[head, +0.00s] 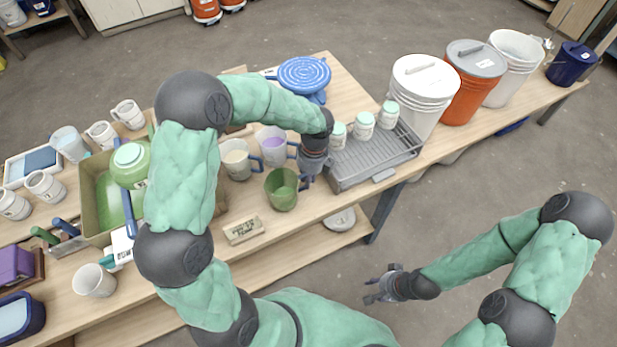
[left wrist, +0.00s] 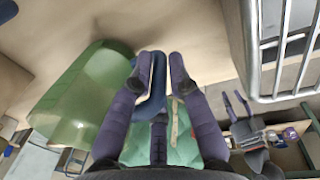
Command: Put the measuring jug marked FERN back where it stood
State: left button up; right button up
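A green see-through jug (head: 283,188) with a blue handle is near the front edge of the table; no name can be read on it. My left gripper (head: 307,178) is at its handle. In the left wrist view the jug (left wrist: 85,95) is on the left, and its handle (left wrist: 157,75) lies between the closed-in fingers of my left gripper (left wrist: 160,62). I cannot tell whether the jug is lifted. Two similar jugs, one cream (head: 236,160) and one lilac (head: 273,146), stand just behind it. My right gripper (head: 375,288) is empty, fingers apart, off the table's front.
A grey rack (head: 375,165) with several lidded jars stands to the right. A small lettered block (head: 244,230) lies near the front edge. An olive tray (head: 97,205) and several white mugs are at the left. Large buckets (head: 472,85) line the right end.

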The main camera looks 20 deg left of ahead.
pick_arm(q)
jog(key=shift+o, duration=0.4)
notch_tip(320, 180, up, 12)
jog(key=w+p, duration=0.1)
jog(key=p, duration=0.3)
jog(key=shift+d, duration=0.4)
